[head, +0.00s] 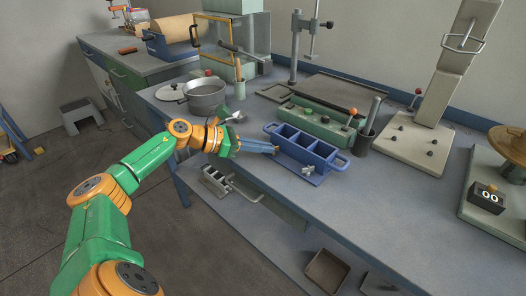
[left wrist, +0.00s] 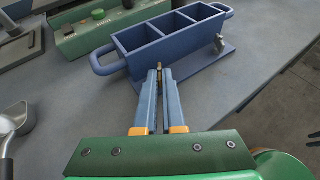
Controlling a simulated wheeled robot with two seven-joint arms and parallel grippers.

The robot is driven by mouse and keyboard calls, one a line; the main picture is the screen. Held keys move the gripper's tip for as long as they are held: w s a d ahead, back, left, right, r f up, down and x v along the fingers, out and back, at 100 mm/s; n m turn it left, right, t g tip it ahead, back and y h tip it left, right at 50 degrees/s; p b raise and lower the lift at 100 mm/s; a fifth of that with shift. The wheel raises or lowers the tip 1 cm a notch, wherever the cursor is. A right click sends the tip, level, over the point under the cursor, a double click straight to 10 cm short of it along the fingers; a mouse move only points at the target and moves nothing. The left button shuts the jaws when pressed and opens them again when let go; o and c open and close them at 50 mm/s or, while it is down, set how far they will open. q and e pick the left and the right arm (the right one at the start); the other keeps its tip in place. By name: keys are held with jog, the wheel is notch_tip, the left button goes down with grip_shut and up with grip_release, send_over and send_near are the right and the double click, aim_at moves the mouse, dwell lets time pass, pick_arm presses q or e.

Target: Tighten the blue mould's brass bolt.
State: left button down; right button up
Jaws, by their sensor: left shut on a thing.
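The blue mould (head: 316,161) is an open box with three compartments and a loop handle at each end, standing on the bench. It also fills the upper middle of the left wrist view (left wrist: 192,47). My left gripper (head: 275,150) is at the mould's long near side, towards its left end. In the left wrist view its fingertips (left wrist: 160,68) are close together on a small brownish piece, apparently the brass bolt (left wrist: 159,66), mostly hidden between them. A grey wing-shaped fastener (head: 308,170) shows farther right on the same side. My right gripper is out of view.
A green block with knobs (head: 320,124) lies behind the mould, and a dark cylinder (head: 369,129) stands to its right. A metal pot (head: 206,95) and a ladle (head: 236,117) are to the left.

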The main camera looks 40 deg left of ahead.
pick_arm(q)
jog(key=c, duration=1.3)
grip_release()
jog(key=v, duration=0.2)
jog(key=b+v, duration=0.1)
jog(key=v, duration=0.1)
jog(key=shift+s+a+f, duration=0.1)
jog(key=shift+a+f, duration=0.05)
jog(key=shift+f, duration=0.1)
jog(key=shift+s+a+r, duration=0.1)
jog(key=shift+s+r, duration=0.1)
jog(key=p, duration=0.1)
jog(key=r+p, duration=0.1)
jog(key=s+r+p, duration=0.1)
jog(key=p, duration=0.1)
jog(key=shift+a, duration=0.3)
jog(key=shift+s+a+f+p, duration=0.15)
jog(key=shift+s+a+p, duration=0.2)
jog(key=shift+p, duration=0.15)
jog(key=shift+f, duration=0.2)
